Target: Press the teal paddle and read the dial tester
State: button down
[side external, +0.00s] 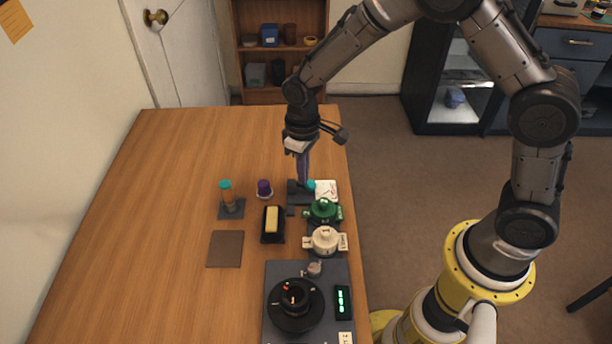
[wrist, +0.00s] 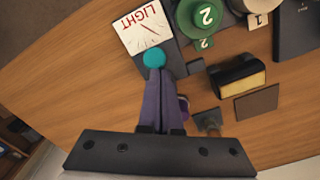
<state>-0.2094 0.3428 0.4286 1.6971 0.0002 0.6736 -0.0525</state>
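The teal paddle (wrist: 154,56) is a round knob on a dark base beside the dial tester (wrist: 136,38). The tester has a white face marked LIGHT, with red marks and a thin needle; the exact needle reading is too small to tell. In the side view the paddle (side external: 311,185) sits just left of the white tester face (side external: 327,190). My gripper (wrist: 158,72) has its purple fingers together, with nothing seen between them. The fingertips are right at the paddle's near edge; I cannot tell whether they touch it. In the side view my gripper (side external: 303,184) points down over the dark base.
Near the tester stand a green part marked 2 (side external: 323,209), a white part marked 1 (side external: 325,240), a black block with a yellow pad (side external: 272,220), a purple-capped piece (side external: 264,188) and a teal-topped post (side external: 227,190). The table's left side is clear.

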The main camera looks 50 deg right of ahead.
jog(key=shift+r, duration=0.1)
notch_tip(320, 180, up, 7)
jog(key=shift+r, duration=0.15)
dwell(0.7)
